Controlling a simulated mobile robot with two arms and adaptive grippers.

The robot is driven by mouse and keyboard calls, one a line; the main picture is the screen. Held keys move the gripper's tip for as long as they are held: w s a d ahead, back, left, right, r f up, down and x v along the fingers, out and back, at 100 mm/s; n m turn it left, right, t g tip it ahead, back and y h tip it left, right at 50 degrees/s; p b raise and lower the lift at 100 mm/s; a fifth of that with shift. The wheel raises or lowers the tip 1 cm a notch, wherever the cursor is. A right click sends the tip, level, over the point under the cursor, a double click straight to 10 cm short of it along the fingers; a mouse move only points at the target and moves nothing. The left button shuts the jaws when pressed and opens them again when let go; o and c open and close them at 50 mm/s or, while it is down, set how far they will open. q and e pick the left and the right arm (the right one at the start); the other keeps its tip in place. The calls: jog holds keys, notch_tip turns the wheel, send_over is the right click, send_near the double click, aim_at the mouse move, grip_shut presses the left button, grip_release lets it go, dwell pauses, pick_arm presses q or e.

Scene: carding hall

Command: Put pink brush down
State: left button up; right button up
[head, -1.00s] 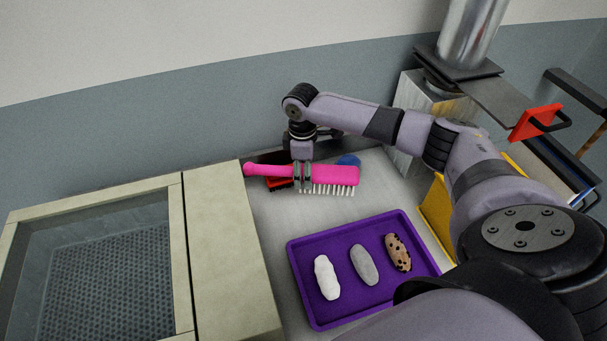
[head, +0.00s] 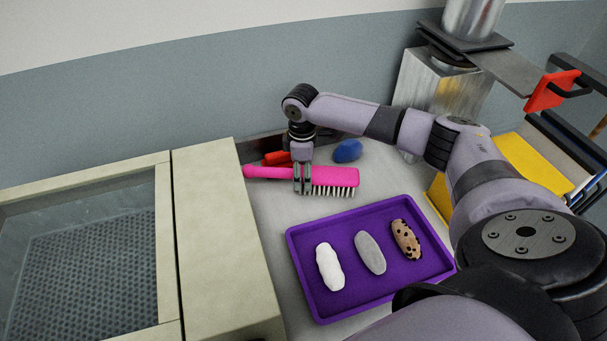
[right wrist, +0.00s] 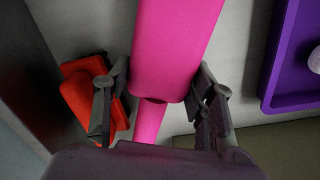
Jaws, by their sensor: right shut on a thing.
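The pink brush (head: 336,177) lies across the head view with its bristles down and its handle to the left. My right gripper (head: 303,188) is shut on it where the handle meets the head. In the right wrist view the pink brush (right wrist: 172,45) runs between the two fingers of my right gripper (right wrist: 160,95). I cannot tell whether the bristles touch the pale worktop (head: 275,218) or hang just above it. My left gripper is out of view.
A purple tray (head: 318,307) with white, grey and spotted rolls stands in front of the brush. A red object (head: 277,158) and a blue one (head: 347,151) lie behind it. A cream-framed machine (head: 215,250) is at left, a yellow panel (head: 535,165) at right.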

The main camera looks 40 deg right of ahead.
jog(key=o, duration=1.1)
jog(key=shift+f, duration=0.1)
jog(key=shift+r, duration=0.3)
notch_tip(320, 180, up, 12)
jog(key=p, duration=1.3)
jog(key=shift+a+p, duration=0.15)
jog(key=shift+p, duration=0.25)
jog(key=shift+f, duration=0.2)
